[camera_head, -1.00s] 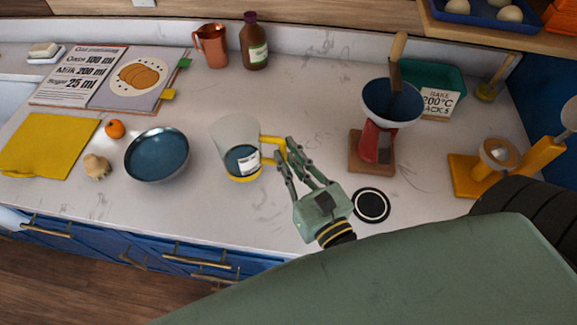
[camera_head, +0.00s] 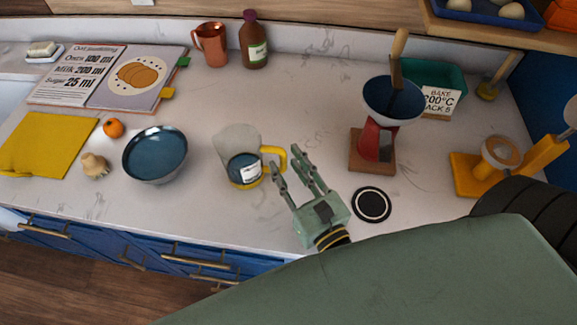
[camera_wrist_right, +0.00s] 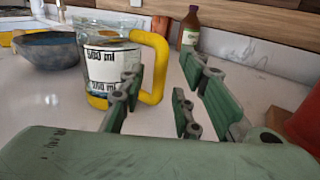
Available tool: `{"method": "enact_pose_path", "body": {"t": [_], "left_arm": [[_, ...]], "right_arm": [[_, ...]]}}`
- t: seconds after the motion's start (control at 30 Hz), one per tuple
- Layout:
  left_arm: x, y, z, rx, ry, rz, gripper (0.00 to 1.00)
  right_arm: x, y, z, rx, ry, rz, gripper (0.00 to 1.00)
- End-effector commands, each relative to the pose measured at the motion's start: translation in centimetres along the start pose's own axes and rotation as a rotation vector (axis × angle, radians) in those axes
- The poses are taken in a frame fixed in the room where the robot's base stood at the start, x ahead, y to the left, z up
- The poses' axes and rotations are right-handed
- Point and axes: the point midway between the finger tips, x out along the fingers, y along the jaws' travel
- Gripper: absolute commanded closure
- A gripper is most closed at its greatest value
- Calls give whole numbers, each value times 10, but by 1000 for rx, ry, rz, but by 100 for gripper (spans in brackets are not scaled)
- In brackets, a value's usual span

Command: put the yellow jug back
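The yellow jug (camera_head: 241,163) is a clear measuring jug with a yellow handle and base and a white label. It stands upright on the counter, right of the blue bowl, with its handle to the right. In the right wrist view the jug (camera_wrist_right: 110,62) stands just ahead, left of centre. My right gripper (camera_head: 294,162) is open and empty, with its fingers beside the handle on the right. Its parted fingers also show in the right wrist view (camera_wrist_right: 160,88), with no handle between them. My left gripper is not in view.
A blue bowl (camera_head: 155,155) is left of the jug. A round black coaster (camera_head: 372,204) and a red grinder (camera_head: 375,142) with a blue funnel are to the right. A copper mug (camera_head: 211,45) and brown bottle (camera_head: 254,42) stand behind. The middle counter is clear.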

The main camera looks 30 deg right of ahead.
Motion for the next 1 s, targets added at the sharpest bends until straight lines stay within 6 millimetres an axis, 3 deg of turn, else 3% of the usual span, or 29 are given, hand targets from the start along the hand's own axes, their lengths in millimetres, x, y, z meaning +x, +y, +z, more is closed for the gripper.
{"method": "enact_pose_path", "body": {"t": [0.27, 0.5, 0.8, 1.0], "left_arm": [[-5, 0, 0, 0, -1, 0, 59], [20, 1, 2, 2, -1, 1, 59], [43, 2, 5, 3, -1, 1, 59], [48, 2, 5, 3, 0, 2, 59]], "right_arm": [[0, 0, 6, 0, 0, 0, 70], [-39, 0, -4, 0, 6, 3, 70], [-96, 0, -2, 1, 5, 3, 70], [-117, 0, 1, 0, 2, 0, 70]]}}
